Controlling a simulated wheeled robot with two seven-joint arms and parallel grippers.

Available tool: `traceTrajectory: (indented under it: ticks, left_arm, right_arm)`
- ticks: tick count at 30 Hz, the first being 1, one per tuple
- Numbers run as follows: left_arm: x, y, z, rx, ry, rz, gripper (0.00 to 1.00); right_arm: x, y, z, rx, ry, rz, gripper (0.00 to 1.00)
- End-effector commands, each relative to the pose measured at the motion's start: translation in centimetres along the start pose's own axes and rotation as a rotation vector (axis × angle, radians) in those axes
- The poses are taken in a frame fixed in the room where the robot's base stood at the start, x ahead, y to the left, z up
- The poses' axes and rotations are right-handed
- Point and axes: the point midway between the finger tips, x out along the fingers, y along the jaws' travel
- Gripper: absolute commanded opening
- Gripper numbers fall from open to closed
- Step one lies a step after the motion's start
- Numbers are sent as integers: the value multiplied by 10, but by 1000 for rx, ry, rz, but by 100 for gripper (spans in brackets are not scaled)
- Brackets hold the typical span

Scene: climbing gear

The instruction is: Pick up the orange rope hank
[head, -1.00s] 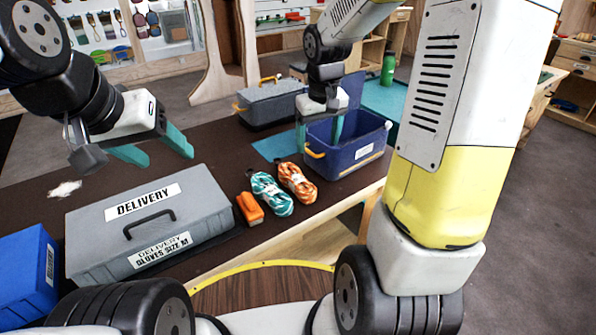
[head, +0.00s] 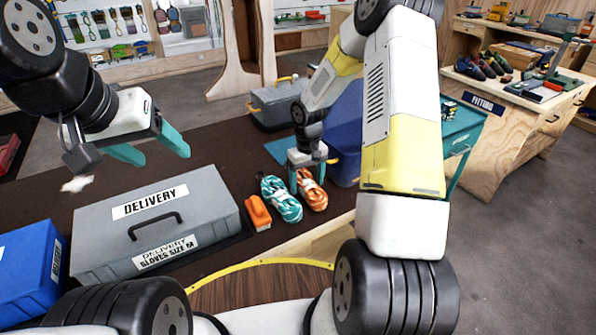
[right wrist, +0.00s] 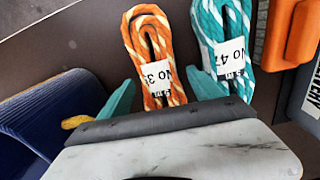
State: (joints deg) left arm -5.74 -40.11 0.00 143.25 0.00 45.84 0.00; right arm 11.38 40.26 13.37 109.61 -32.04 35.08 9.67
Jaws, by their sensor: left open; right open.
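The orange rope hank (head: 313,195), with white flecks and a white label, lies on the dark table top beside a teal rope hank (head: 281,199). My right gripper (head: 307,181) is open and low at the far end of the orange hank. In the right wrist view, the orange hank (right wrist: 150,42) extends away between the open teal fingers (right wrist: 164,82). I cannot tell whether they touch it. The teal hank (right wrist: 222,30) is close beside the right finger there. My left gripper (head: 155,146) is open and empty above the grey delivery case.
The grey delivery case (head: 205,205) and an orange object (head: 257,212) stand left of the hanks. A blue bin (head: 345,125) is just behind my right gripper, partly hidden by my arm. A grey toolbox (head: 277,105) stands farther back. A blue box (head: 22,270) is at the left.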

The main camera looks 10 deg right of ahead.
Motion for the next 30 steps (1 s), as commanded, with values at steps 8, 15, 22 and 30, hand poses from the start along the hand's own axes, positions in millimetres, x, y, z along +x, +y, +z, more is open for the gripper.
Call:
traceTrajectory:
  ticks: [8, 15, 22, 30]
  left_arm:
    - [0, 0, 0, 0, 0, 0, 63]
    - [0, 0, 0, 0, 0, 0, 63]
    - [0, 0, 0, 0, 0, 0, 63]
    - [0, 0, 0, 0, 0, 0, 63]
  right_arm:
    - [13, 0, 0, 0, 1, 0, 75]
    - [13, 0, 0, 0, 1, 0, 47]
    - [13, 0, 0, -1, 1, 0, 2]
    - [11, 0, 0, -1, 2, 1, 0]
